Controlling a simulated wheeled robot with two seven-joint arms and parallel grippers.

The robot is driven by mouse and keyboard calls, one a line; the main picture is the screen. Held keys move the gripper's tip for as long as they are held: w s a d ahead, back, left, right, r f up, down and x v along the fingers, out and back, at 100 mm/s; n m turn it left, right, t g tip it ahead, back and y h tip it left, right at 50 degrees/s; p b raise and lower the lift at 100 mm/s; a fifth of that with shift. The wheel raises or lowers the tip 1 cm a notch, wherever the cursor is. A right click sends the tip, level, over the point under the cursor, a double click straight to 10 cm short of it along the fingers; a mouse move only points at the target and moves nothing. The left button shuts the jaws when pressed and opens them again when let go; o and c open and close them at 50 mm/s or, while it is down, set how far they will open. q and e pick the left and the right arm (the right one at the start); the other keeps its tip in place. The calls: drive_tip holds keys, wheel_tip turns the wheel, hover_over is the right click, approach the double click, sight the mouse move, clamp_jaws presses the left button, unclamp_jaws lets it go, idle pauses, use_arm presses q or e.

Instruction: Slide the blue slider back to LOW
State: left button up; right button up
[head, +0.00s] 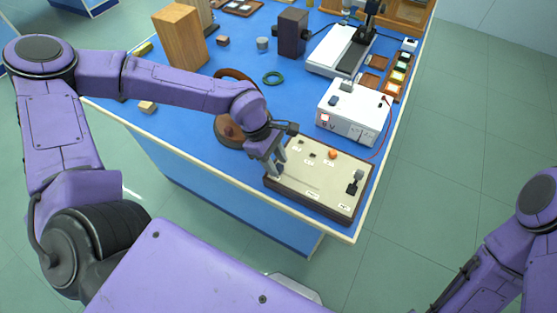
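The control panel (318,192), a beige board with a dark frame, lies near the front right corner of the blue bench. It carries small dark controls, an orange knob (333,154) and a black lever switch (355,180). My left gripper (274,171) points down at the panel's left end, its grey fingertips at or just above the surface. The blue slider cannot be made out; the fingers cover that end of the panel. Whether the fingers are apart or closed on something is unclear. My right arm shows at the lower right, its gripper out of view.
A white 9 V power supply (352,112) with a red lead stands just behind the panel. A brown round object (229,132) sits beside my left wrist.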

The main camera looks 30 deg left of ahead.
use_arm(q)
drive_tip(key=shift+s+a, duration=0.1)
drive_tip(key=shift+a, duration=0.05)
drive_tip(key=shift+r, duration=0.15)
drive_tip(key=v, duration=1)
drive_tip(key=shift+a, duration=0.15)
